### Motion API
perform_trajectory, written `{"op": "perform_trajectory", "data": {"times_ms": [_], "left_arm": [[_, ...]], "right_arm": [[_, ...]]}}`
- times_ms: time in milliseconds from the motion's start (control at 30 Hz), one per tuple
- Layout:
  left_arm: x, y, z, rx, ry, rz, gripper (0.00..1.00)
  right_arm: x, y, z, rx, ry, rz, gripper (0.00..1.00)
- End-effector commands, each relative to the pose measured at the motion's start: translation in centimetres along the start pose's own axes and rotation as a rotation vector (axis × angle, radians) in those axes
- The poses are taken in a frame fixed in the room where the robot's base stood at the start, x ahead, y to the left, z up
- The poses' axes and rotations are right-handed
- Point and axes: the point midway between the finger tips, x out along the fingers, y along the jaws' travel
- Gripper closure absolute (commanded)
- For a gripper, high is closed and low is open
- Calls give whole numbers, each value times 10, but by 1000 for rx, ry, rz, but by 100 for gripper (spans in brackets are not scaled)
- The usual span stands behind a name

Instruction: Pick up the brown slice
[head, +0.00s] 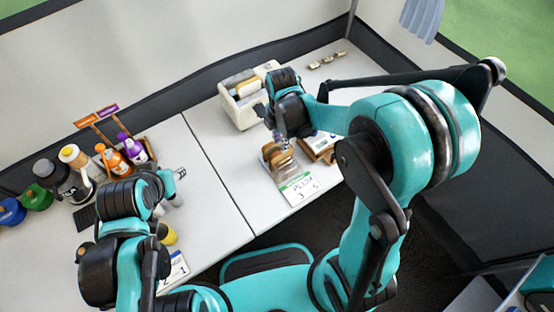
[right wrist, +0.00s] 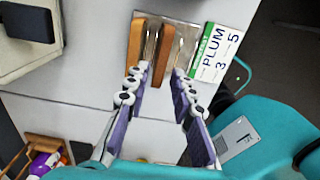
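Two brown slices stand on edge, side by side, in a grey holder (head: 268,157). In the right wrist view, one brown slice (right wrist: 163,58) lies between the fingers of my right gripper (right wrist: 165,48), and the other brown slice (right wrist: 137,52) is left of the left finger. The right gripper is above the holder, its fingers apart on either side of the slice; contact is not clear. In the head view, the right gripper (head: 283,130) is just above the slices (head: 279,156). My left gripper (head: 178,174) is over the left table; its finger opening is too small to judge.
A white card reading PLUM 3 5 (head: 299,189) lies in front of the holder. A brown-edged tray (head: 317,146) is at its right. A white container with tan slices (head: 240,112) stands behind. Several bottles (head: 132,148) crowd the left table. The middle tabletop is clear.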

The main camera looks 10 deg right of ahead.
Motion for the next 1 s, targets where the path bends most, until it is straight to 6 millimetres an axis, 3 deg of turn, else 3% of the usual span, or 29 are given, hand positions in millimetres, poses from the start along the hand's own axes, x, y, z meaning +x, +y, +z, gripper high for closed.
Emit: {"op": "perform_trajectory", "data": {"times_ms": [500,733,767,833,867,1000], "left_arm": [[28,0,20,0,0,0,60],[27,0,20,0,0,0,60],[27,0,20,0,0,0,60],[27,0,20,0,0,0,60],[27,0,20,0,0,0,60],[27,0,20,0,0,0,60]], "right_arm": [[67,-2,2,4,-1,2,76],[68,-2,1,4,-1,3,76],[68,-2,1,4,-1,3,78],[68,-2,1,4,-1,3,97],[68,-2,1,4,-1,3,100],[68,-2,1,4,-1,3,100]]}}
